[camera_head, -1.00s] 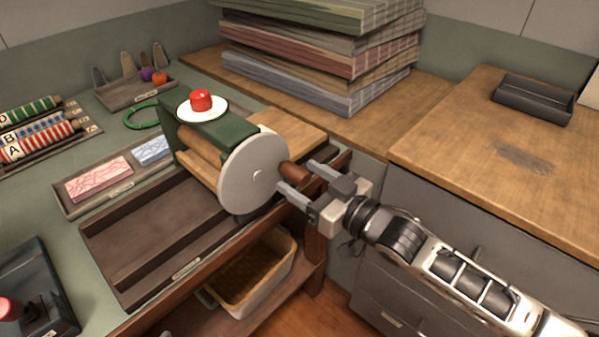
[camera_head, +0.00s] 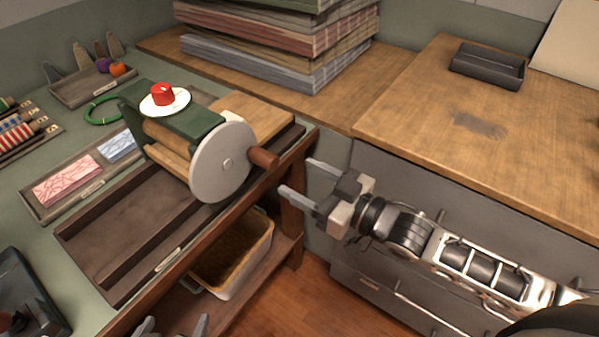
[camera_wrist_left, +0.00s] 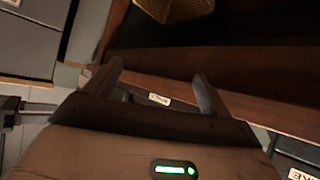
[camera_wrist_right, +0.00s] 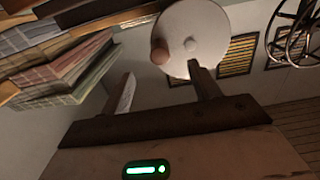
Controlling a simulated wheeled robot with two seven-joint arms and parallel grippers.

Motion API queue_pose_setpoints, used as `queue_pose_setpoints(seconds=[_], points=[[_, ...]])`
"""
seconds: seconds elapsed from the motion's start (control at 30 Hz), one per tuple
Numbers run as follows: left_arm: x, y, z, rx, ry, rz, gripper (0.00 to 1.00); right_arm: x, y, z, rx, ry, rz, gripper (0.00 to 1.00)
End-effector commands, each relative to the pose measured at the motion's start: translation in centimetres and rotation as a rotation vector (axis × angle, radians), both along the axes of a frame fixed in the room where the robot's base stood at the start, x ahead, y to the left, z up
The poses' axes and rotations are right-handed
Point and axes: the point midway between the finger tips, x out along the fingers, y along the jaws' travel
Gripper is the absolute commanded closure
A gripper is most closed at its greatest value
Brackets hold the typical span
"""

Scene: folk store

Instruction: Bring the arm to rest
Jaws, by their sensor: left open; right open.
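My right gripper (camera_head: 297,176) is open and empty, to the right of the hand-cranked device. It stands apart from the brown crank handle (camera_head: 263,158) on the pale round wheel (camera_head: 222,160). The right wrist view shows the wheel (camera_wrist_right: 192,30) and handle (camera_wrist_right: 160,52) beyond its spread fingers (camera_wrist_right: 160,74). My left gripper (camera_head: 176,324) shows only by its fingertips at the bottom edge, low in front of the bench. The left wrist view shows its fingers (camera_wrist_left: 157,80) spread with nothing between them. The rest of the left arm is mostly out of view.
The bench's wooden front edge (camera_head: 190,253) lies near both grippers. A lined basket (camera_head: 236,262) sits on the shelf below. Grey drawers (camera_head: 400,185) stand behind my right arm, under a wooden counter (camera_head: 430,125). Stacked cloth (camera_head: 280,45) is at the back. Open floor (camera_head: 310,290) lies between.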

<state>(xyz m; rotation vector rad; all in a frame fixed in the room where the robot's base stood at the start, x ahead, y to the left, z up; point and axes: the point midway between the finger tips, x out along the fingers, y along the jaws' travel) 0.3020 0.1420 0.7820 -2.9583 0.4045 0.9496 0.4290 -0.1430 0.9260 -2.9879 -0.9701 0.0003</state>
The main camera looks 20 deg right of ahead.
Motion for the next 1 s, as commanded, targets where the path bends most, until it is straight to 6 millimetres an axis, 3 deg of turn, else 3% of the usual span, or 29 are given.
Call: queue_pose_setpoints(seconds=[0.43,0.53,0.67,0.83,1.0], points=[[0.0,0.0,0.0,0.0,0.0,0.0,0.17,0.0,0.0,0.0,0.0,0.0,-0.001,0.38],[0.0,0.1,-0.2,0.003,0.001,0.0,0.17,-0.5,0.2,-1.1,-0.003,0.028,-0.024,0.38],[-0.1,0.2,-0.9,0.014,0.009,0.001,0.17,-2.7,0.7,-5.4,-0.04,0.152,-0.121,0.38],[-0.2,0.5,-2.0,0.03,0.017,0.002,0.17,-8.1,0.3,-12.5,-0.146,0.404,-0.278,0.38],[-0.3,0.7,-2.6,0.04,0.022,0.002,0.17,-12.3,-0.4,-16.4,-0.227,0.573,-0.35,0.38]])
